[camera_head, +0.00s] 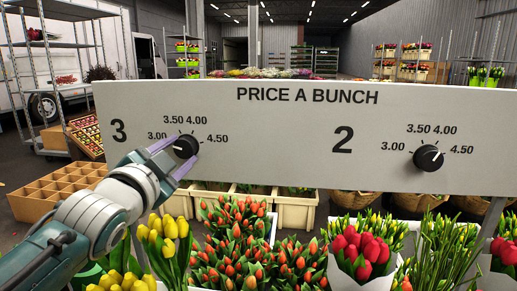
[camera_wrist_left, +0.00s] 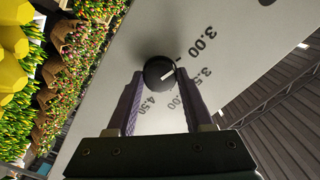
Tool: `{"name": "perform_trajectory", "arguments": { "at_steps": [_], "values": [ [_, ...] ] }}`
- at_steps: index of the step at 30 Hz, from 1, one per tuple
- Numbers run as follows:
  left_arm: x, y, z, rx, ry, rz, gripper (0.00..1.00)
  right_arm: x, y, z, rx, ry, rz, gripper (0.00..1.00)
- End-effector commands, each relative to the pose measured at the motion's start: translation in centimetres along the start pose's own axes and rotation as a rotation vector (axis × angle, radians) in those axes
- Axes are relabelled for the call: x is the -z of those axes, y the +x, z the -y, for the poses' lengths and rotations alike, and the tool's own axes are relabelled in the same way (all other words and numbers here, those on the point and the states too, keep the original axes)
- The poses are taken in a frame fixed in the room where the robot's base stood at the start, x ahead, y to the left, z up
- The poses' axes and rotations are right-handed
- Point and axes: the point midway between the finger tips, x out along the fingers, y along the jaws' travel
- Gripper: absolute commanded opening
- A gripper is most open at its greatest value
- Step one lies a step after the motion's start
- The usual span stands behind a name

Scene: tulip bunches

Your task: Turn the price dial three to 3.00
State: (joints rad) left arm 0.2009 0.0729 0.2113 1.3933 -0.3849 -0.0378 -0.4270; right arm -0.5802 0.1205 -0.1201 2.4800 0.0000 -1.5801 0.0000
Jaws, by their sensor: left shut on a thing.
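Price dial three (camera_head: 186,146) is a black round knob with a white pointer line, on the white price board (camera_head: 265,150) beside the number 3. My left gripper (camera_head: 168,161) has its two purple fingers on either side of this knob and is shut on it. My right gripper is not in view.
Dial two (camera_head: 428,158) is on the right of the board, its pointer towards 4.50. Below the board stand orange-red tulips (camera_head: 235,245), yellow tulips (camera_head: 165,235) and a wrapped pink-red bunch (camera_head: 362,250). A cardboard divider box (camera_head: 45,195) is at left.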

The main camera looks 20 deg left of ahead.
Motion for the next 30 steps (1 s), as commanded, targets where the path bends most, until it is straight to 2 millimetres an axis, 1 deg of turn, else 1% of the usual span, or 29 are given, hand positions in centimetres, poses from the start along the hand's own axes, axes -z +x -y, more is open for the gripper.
{"name": "perform_trajectory", "arguments": {
  "at_steps": [10,11,18,26,30],
  "values": [
    [0.1,0.0,0.0,0.001,-0.009,-0.001,0.00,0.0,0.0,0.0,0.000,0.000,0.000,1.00],
    [0.1,0.0,0.0,0.001,-0.008,-0.001,0.54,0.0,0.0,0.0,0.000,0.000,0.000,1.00],
    [0.0,0.0,0.0,0.001,-0.006,-0.001,0.81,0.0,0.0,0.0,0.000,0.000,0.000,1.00],
    [0.0,-0.1,0.0,0.000,-0.005,0.000,0.81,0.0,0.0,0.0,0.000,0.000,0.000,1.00],
    [0.0,-1.1,0.0,-0.001,-0.004,0.000,0.81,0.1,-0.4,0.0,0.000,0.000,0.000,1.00]
  ]
}}
